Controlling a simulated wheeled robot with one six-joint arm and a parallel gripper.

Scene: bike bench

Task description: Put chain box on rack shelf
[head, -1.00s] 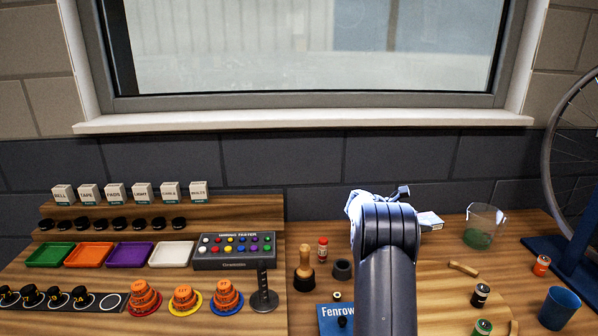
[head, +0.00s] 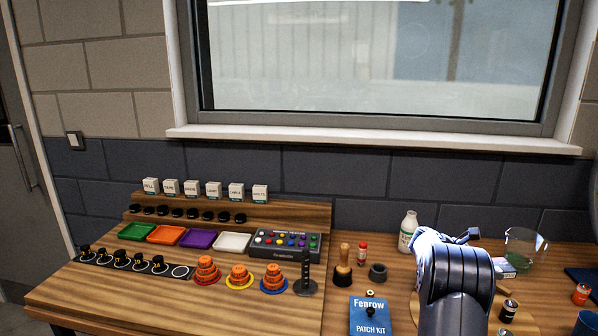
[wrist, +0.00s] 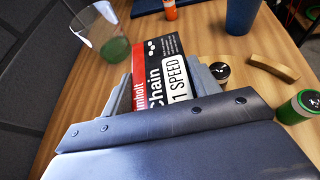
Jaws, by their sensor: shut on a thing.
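The chain box (wrist: 172,84) is white, red and black, with "Chain 1 SPEED" on its face. In the wrist view it sits between the two grey fingers of my gripper (wrist: 168,88), which is shut on it. In the head view a small part of the chain box (head: 504,266) shows just right of my arm's end; my wrist hides the rest. A wooden stepped shelf (head: 290,211) with a row of small white labelled boxes stands at the back left of the bench. I cannot tell whether it is the rack shelf.
A white bottle (head: 407,232) stands left of my arm. A clear beaker with green liquid (head: 522,250), cans and a blue cup (wrist: 243,14) stand to the right. A blue patch kit (head: 369,316), coloured trays and stacked orange rings (head: 207,271) crowd the left. A window is behind.

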